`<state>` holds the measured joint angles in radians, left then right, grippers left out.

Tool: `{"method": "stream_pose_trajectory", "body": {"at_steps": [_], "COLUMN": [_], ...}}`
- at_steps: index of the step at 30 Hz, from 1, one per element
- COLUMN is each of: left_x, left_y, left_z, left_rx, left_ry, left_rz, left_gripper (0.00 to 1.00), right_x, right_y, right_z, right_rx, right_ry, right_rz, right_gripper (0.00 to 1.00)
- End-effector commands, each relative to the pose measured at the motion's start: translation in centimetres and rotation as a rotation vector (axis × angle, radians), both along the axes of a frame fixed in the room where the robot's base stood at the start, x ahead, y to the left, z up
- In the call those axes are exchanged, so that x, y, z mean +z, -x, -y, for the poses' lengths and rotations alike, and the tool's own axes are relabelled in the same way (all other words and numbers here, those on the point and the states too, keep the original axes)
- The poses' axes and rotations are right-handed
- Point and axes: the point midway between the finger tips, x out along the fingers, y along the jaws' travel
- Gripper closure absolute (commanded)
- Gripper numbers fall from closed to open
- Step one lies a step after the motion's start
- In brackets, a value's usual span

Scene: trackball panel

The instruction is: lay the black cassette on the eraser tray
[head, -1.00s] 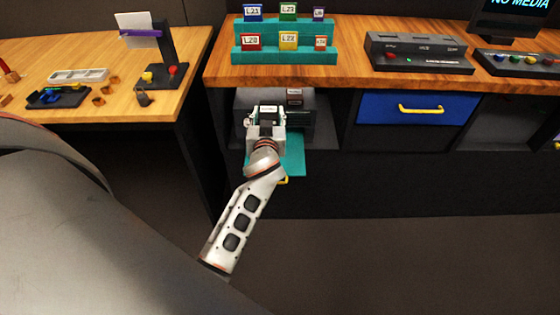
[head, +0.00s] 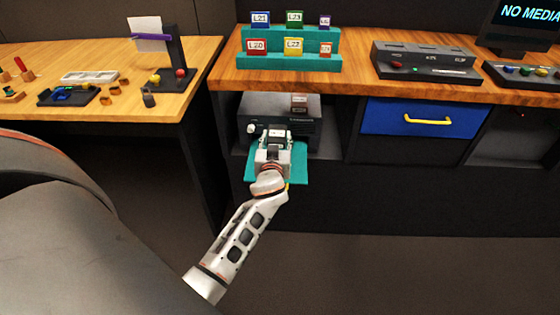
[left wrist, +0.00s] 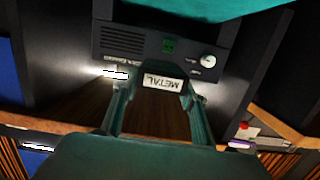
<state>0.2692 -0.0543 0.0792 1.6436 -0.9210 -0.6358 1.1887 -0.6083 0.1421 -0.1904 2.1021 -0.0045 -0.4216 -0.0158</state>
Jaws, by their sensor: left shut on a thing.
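A black cassette (head: 277,133) with a white label is in my left gripper (head: 276,138). In the left wrist view the label on the cassette (left wrist: 163,81) reads METAL, upside down, between the two fingers (left wrist: 158,100). The left gripper is shut on it. A flat teal tray (head: 298,172) sticks out in front of a dark machine (head: 262,108) in the open bay under the counter. The gripper and cassette are over this tray in the head view and hide its middle; I cannot tell the height between them. My right gripper is not in view.
Another small labelled cassette (head: 299,102) lies on top of the machine. The wooden counter (head: 350,86) overhangs the bay, with a blue drawer (head: 420,117) to the right. A teal stepped rack (head: 290,62) holds several labelled cassettes. The left table (head: 120,100) carries small items.

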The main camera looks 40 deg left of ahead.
Motion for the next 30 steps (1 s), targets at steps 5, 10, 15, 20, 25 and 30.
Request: {"method": "stream_pose_trajectory", "body": {"at_steps": [5, 10, 15, 20, 25, 30], "left_x": [-4.4, -5.2, -7.6, -9.5, -9.4, -9.4], "left_y": [0.2, 0.0, 0.1, 0.1, -0.1, -0.1], "left_z": [0.0, 0.0, 0.0, 0.0, 0.0, 0.0], "left_rx": [0.0, 0.0, -0.001, -0.001, -0.001, 0.0], "left_ry": [-0.002, -0.001, -0.001, -0.002, 0.001, 0.001], "left_rz": [-0.01, -0.001, -0.008, -0.006, 0.003, 0.003], "left_gripper": [0.81, 0.81, 0.81, 0.81, 0.81, 0.81], "right_x": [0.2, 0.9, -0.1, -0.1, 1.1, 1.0], "right_y": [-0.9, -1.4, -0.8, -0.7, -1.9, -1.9], "right_z": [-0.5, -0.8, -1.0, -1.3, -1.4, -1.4], "right_rx": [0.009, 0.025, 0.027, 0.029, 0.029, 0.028], "right_ry": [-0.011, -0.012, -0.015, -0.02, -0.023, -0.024], "right_rz": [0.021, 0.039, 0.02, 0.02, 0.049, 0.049], "right_gripper": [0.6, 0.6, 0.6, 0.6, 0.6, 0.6]}}
